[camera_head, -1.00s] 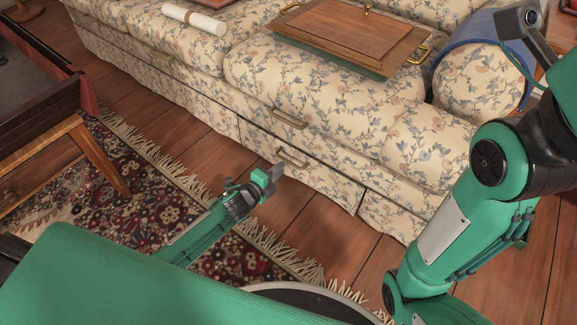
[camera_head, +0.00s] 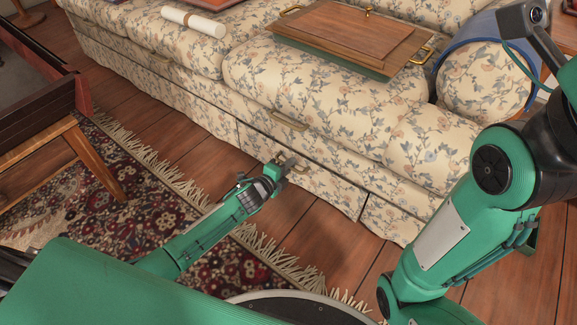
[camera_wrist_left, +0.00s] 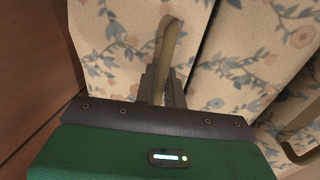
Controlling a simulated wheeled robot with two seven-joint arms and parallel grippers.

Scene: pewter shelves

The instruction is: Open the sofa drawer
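The floral sofa (camera_head: 190,80) has a lower drawer front (camera_head: 325,185) near the floor, with a brass handle (camera_head: 302,168) partly hidden by my left gripper. The front looks flush with the sofa. My left gripper (camera_head: 284,165) is at this handle in the head view. In the left wrist view the curved handle (camera_wrist_left: 168,42) runs between my two close-set fingers (camera_wrist_left: 161,88), which look shut on it. The exact contact is hard to see. A second brass handle (camera_head: 287,121) sits above, and one shows at the right of the wrist view (camera_wrist_left: 300,152).
A wooden board (camera_head: 345,35) with brass handles and a white roll (camera_head: 194,21) lie on the seat. A wooden table (camera_head: 85,150) stands at the left. A fringed rug (camera_head: 110,205) covers the floor; bare planks (camera_head: 330,240) lie before the sofa.

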